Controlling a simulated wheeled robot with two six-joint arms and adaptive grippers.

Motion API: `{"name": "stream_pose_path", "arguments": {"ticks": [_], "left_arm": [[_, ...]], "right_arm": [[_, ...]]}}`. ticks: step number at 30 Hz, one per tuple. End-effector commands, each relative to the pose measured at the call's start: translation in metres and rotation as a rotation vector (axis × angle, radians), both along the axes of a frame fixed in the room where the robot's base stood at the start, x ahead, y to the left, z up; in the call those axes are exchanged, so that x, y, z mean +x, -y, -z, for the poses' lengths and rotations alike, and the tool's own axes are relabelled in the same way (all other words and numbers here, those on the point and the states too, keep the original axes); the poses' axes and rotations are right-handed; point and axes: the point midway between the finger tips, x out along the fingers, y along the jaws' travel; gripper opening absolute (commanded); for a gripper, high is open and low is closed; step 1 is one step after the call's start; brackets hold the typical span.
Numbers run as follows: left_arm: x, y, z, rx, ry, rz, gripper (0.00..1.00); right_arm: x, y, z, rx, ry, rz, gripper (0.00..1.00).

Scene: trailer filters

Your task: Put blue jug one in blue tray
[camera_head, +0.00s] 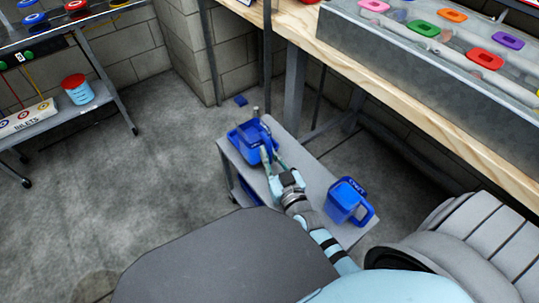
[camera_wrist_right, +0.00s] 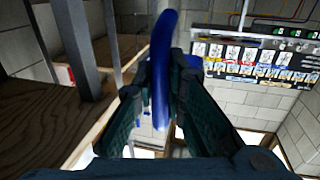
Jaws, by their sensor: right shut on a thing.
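My right gripper (camera_head: 270,160) is at the far left end of a small grey cart. It is shut on the handle of a blue jug (camera_head: 248,139). In the right wrist view the blue handle (camera_wrist_right: 163,55) stands between the two dark fingers (camera_wrist_right: 160,85). Most of the held jug's body is hidden in that view. In the head view the jug is at the cart's far end; I cannot tell whether it touches the surface. A second blue jug (camera_head: 345,199) with a label stands at the cart's near right end. My left gripper is out of view.
The cart's grey top (camera_head: 305,160) is bare between the two jugs. A wooden workbench (camera_head: 400,95) with a metal trough runs along the right. A small blue piece (camera_head: 241,100) lies on the floor beyond.

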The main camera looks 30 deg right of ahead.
Motion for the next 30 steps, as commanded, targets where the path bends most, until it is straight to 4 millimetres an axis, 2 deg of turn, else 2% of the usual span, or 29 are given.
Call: {"name": "stream_pose_path", "arguments": {"ticks": [12,13,16,27,30], "left_arm": [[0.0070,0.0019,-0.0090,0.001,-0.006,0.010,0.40],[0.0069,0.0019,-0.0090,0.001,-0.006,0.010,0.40],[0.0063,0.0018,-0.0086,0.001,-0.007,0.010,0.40],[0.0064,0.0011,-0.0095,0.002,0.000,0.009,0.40],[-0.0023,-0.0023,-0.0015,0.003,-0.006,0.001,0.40]], "right_arm": [[0.0002,-0.0001,0.0063,0.000,0.001,0.000,0.00],[0.0001,-0.0001,0.0064,0.000,0.000,0.000,0.16],[0.0001,-0.0001,0.0064,0.000,0.000,0.000,0.32],[0.0000,0.0000,0.0041,0.000,0.000,0.000,0.32],[0.0000,0.0000,-0.0018,0.000,0.001,0.000,0.32]]}}
